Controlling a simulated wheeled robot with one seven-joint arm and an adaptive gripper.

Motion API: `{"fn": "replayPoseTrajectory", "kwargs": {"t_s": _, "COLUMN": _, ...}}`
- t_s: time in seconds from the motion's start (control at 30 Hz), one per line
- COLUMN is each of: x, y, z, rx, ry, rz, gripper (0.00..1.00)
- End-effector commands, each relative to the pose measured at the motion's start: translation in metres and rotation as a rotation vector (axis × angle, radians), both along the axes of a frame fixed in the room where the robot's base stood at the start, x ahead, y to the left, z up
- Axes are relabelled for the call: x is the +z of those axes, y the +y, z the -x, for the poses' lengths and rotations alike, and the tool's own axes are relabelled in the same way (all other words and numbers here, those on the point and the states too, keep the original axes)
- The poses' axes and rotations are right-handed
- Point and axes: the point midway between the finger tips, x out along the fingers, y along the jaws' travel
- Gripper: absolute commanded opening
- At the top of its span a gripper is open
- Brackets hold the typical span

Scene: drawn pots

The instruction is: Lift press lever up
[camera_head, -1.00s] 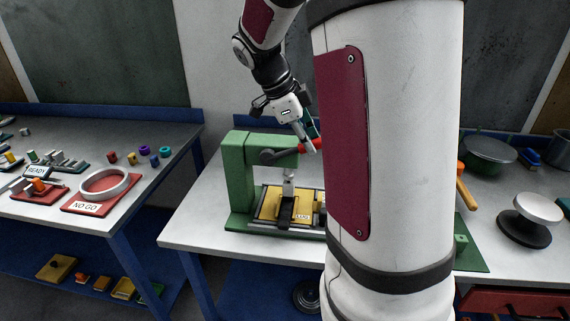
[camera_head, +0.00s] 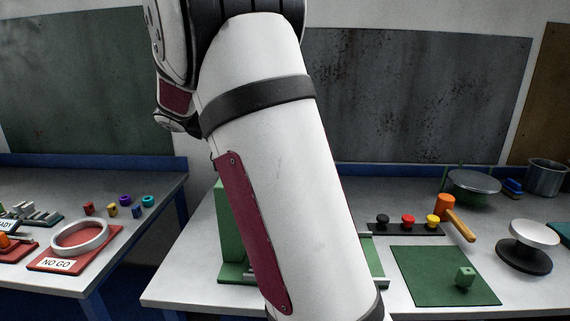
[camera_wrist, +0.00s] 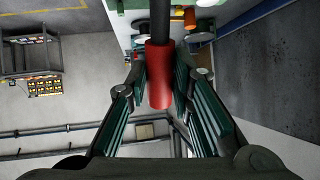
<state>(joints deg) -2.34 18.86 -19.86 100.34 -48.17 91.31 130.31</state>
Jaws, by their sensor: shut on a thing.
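The press lever shows in the wrist view as a dark rod (camera_wrist: 160,20) ending in a red grip (camera_wrist: 158,92). My gripper (camera_wrist: 160,72) is shut on this red grip, with one finger on each side. In the head view, the green press (camera_head: 226,250) stands on the white table. My own arm covers most of it, so only parts of its frame and base show. The lever, its red grip and my gripper are hidden there.
A side table at left holds a white ring (camera_head: 80,238).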

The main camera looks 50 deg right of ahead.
Motion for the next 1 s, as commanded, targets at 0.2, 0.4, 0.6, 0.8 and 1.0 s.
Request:
{"fn": "replayPoseTrajectory", "kwargs": {"t_s": 0.2, "x": 0.000, "y": 0.002, "z": -0.002, "rx": 0.004, "ry": 0.009, "rz": 0.005, "gripper": 0.00}}
{"fn": "replayPoseTrajectory", "kwargs": {"t_s": 0.4, "x": 0.000, "y": 0.002, "z": -0.002, "rx": 0.006, "ry": 0.008, "rz": 0.004, "gripper": 0.00}}
{"fn": "replayPoseTrajectory", "kwargs": {"t_s": 0.6, "x": 0.000, "y": 0.002, "z": -0.002, "rx": 0.004, "ry": 0.007, "rz": 0.004, "gripper": 0.41}}
{"fn": "replayPoseTrajectory", "kwargs": {"t_s": 0.8, "x": 0.000, "y": 0.001, "z": -0.002, "rx": 0.003, "ry": 0.007, "rz": 0.004, "gripper": 0.41}}
{"fn": "replayPoseTrajectory", "kwargs": {"t_s": 1.0, "x": 0.007, "y": 0.012, "z": -0.011, "rx": 0.004, "ry": 0.006, "rz": 0.005, "gripper": 0.41}}
